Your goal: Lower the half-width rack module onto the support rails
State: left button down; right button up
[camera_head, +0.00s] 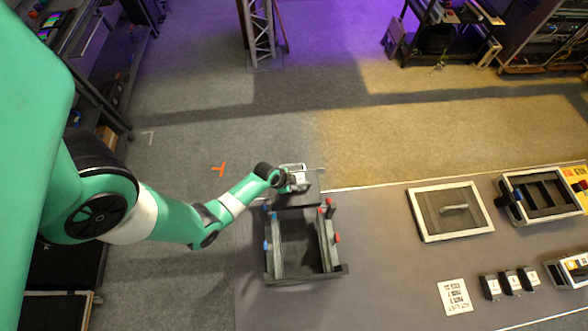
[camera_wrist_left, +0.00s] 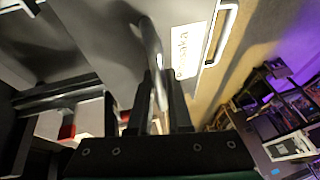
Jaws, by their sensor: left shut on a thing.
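The half-width rack module (camera_head: 298,200) is a dark box at the far end of the support frame, partly hidden by my left gripper (camera_head: 294,184). In the left wrist view its grey face (camera_wrist_left: 95,30) fills the upper part, with a white label and a pale handle at its right edge. My left gripper (camera_wrist_left: 155,105) is shut on a metal bar handle of the module. The support rails (camera_head: 326,246) run along both sides of an open dark frame, with red and blue knobs. I cannot tell whether the module touches the rails. My right gripper is not in view.
On the grey table (camera_head: 375,290), a framed mesh panel (camera_head: 424,226), a dark divided tray (camera_head: 510,205), several small black blocks and a printed sheet (camera_head: 454,297) lie to the right. Shelving stands at the left and far right. The table just right of the frame is clear.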

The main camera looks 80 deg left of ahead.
pick_arm(q)
jog(key=shift+f+b, duration=0.65)
jog(key=shift+f, duration=0.3)
jog(key=shift+d+r+p, duration=0.3)
jog(key=shift+p, duration=0.05)
jog(key=shift+d, duration=0.4)
jog(key=s+d+p, duration=0.1)
jog(key=d+p, duration=0.1)
jog(key=d, duration=0.7)
jog(key=shift+f, duration=0.2)
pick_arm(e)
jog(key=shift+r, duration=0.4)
pick_arm(q)
jog(key=shift+a+f, duration=0.1)
jog(key=shift+f, duration=0.1)
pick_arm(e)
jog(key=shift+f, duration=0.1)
pick_arm(q)
jog(key=c, duration=0.8)
grip_release()
jog(key=shift+s, duration=0.1)
jog(key=shift+o, duration=0.2)
